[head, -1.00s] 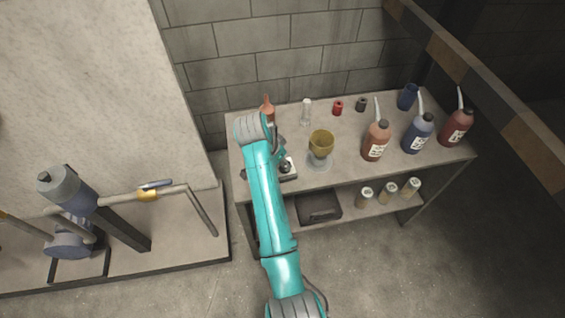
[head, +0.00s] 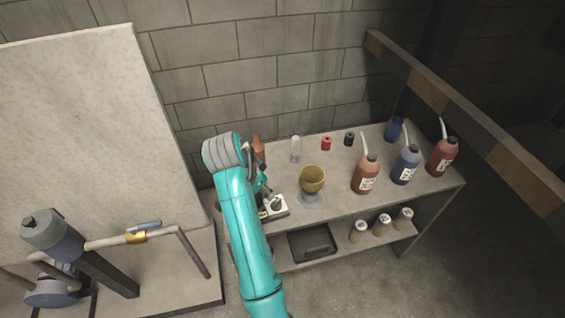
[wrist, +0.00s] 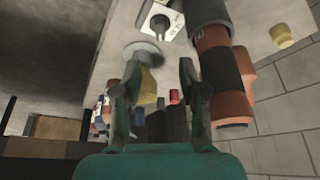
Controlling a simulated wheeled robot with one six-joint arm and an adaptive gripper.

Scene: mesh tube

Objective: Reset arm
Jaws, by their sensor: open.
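My teal arm reaches over the left end of the workbench in the head view. My gripper (head: 262,186) is partly hidden there behind the arm. In the wrist view my gripper (wrist: 157,92) has its two fingers spread apart with nothing held between them. A yellow mesh cup (head: 312,178) stands on a pale round base on the bench, to the right of my gripper; it shows beyond the left finger in the wrist view (wrist: 149,84). A white box with a dark knob (head: 276,205) sits at the bench's front left, close by my gripper.
The workbench (head: 335,195) also holds an orange-brown bottle (head: 258,148), a clear bottle (head: 295,150), small red (head: 326,143) and dark (head: 349,139) pieces, and spouted bottles (head: 366,175) at right. A black tray (head: 312,243) and jars sit below. Pipework (head: 130,238) stands left.

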